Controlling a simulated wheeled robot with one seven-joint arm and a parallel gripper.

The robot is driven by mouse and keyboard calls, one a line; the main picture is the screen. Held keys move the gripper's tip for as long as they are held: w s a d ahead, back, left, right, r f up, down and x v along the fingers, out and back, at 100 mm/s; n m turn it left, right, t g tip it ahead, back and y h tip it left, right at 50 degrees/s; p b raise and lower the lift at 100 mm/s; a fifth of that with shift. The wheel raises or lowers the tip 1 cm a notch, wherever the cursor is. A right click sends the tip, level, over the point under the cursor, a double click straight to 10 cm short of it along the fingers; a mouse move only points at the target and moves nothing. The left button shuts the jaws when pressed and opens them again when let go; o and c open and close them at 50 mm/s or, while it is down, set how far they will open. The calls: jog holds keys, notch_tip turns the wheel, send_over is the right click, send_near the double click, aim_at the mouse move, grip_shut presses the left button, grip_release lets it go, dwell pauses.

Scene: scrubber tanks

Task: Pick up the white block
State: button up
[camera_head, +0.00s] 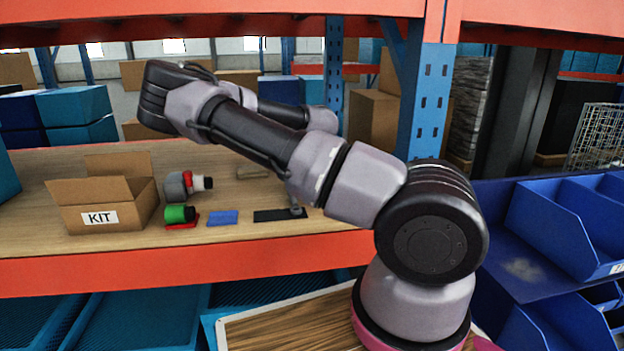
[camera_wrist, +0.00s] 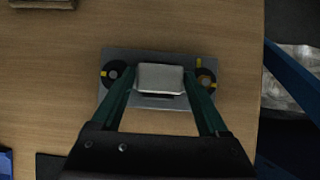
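The white block (camera_wrist: 160,77), pale and box-shaped, shows in the wrist view over a grey plate (camera_wrist: 150,57). A round black disc (camera_wrist: 106,79) lies on the plate to the left of the block, and another is to its right, partly covered. My gripper (camera_wrist: 160,84) has one finger along each side of the block, very close to it. I cannot tell whether the fingers touch or squeeze it, or whether it rests on the plate. In the head view my arm hides the block, the plate and my gripper.
On the wooden shelf are an open KIT box (camera_head: 85,208), a grey and red part (camera_head: 186,184), a green cylinder (camera_head: 179,214), a blue piece (camera_head: 223,218) and a black strip (camera_head: 268,216). A blue post (camera_head: 430,105) stands right of the shelf, and blue bins (camera_head: 562,225) lie beyond.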

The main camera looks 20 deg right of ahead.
grip_shut()
notch_tip(320, 180, up, 10)
jog(key=shift+r, duration=0.25)
jog(key=shift+r, duration=0.9)
dwell(0.8)
